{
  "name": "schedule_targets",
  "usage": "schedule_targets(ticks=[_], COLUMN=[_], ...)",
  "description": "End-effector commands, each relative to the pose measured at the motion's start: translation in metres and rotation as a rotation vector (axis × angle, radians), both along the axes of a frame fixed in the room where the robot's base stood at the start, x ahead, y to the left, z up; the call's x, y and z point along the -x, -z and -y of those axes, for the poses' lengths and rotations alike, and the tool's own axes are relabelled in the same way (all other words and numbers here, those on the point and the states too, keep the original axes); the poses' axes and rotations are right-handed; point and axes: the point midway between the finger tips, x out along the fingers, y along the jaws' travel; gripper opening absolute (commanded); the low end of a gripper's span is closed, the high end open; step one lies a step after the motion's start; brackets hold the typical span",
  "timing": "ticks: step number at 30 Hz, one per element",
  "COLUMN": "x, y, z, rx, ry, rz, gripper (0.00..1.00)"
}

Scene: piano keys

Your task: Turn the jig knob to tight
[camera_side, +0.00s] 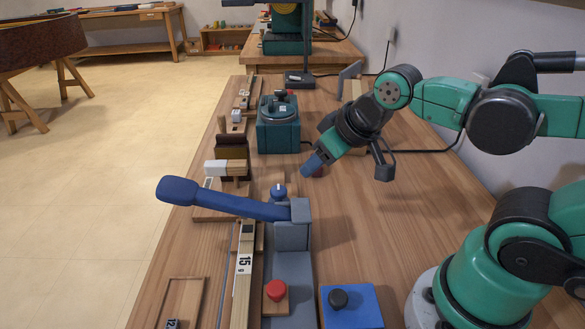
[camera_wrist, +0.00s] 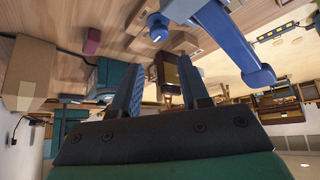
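A blue knob (camera_side: 278,191) with a pale mark stands upright on the grey jig (camera_side: 290,270), just behind the blue lever (camera_side: 225,202); I take it as the jig knob. Its setting is too small to read. The knob also shows in the wrist view (camera_wrist: 157,28), left of the lever (camera_wrist: 245,50). My gripper (camera_side: 312,163) hangs tilted above the bench, behind and right of the knob, apart from it. In the wrist view my gripper (camera_wrist: 163,65) has its two blue fingers apart with nothing held between them.
A red button (camera_side: 275,290) and a black knob (camera_side: 338,298) on a blue box stand in front. A dark red block (camera_wrist: 92,41) lies near my gripper. A teal machine (camera_side: 278,125) stands behind. Key sticks (camera_side: 243,270) line the left edge. The bench's right middle is clear.

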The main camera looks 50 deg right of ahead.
Motion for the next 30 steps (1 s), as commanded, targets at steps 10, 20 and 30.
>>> schedule_targets(ticks=[10, 20, 30], x=[-0.048, -0.089, -0.095], y=[0.002, 0.042, 0.071], z=[0.001, 0.003, 0.003], rx=[0.243, 0.339, 0.343], ry=[-0.492, -1.01, -1.11], rz=[-0.286, -0.506, -0.536], gripper=[0.75, 0.75, 0.75])
